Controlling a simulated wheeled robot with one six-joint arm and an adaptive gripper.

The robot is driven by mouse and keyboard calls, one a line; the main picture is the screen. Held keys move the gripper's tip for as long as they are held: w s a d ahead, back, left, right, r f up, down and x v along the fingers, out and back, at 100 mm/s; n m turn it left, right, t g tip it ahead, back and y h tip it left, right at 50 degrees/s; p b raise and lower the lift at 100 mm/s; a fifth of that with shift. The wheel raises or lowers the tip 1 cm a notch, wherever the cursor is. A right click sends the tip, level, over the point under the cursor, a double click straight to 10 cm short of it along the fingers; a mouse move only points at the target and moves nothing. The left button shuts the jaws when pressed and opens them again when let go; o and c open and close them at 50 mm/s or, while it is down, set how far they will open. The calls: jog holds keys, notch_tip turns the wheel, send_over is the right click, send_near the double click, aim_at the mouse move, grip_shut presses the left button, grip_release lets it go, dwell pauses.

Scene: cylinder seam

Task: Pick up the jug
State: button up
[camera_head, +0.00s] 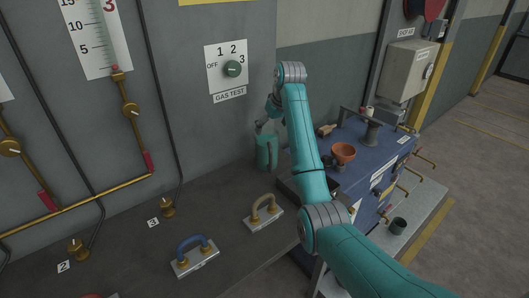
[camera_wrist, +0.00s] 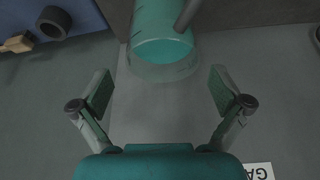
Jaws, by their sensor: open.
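The jug (camera_head: 266,150) is a teal, see-through vessel standing upright on the dark bench by the grey wall, below the gas test dial. In the wrist view the jug (camera_wrist: 160,38) shows at the top centre, with teal liquid inside and a grey bar across its upper right. My gripper (camera_wrist: 158,90) is open and empty, its two fingers spread wide. The jug lies beyond the fingertips, roughly centred between them, and no finger touches it. In the head view my gripper (camera_head: 271,110) is close above the jug, partly hidden by my arm.
The gas test dial (camera_head: 232,69) is on the wall behind. Two handled plates, one tan (camera_head: 264,213) and one blue (camera_head: 195,256), lie on the bench in front.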

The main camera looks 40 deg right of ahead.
aim_at(267, 142)
jog(key=x, duration=0.3)
jog(key=shift+s+x, duration=0.15)
jog(key=shift+x, duration=1.25)
jog(key=shift+s+x, duration=0.1)
jog(key=shift+x, duration=1.25)
jog(key=shift+s+a+f, duration=0.1)
jog(key=shift+a+f, duration=0.05)
jog(key=shift+a, duration=0.05)
jog(key=c, duration=1.5)
jog(key=shift+c, duration=0.2)
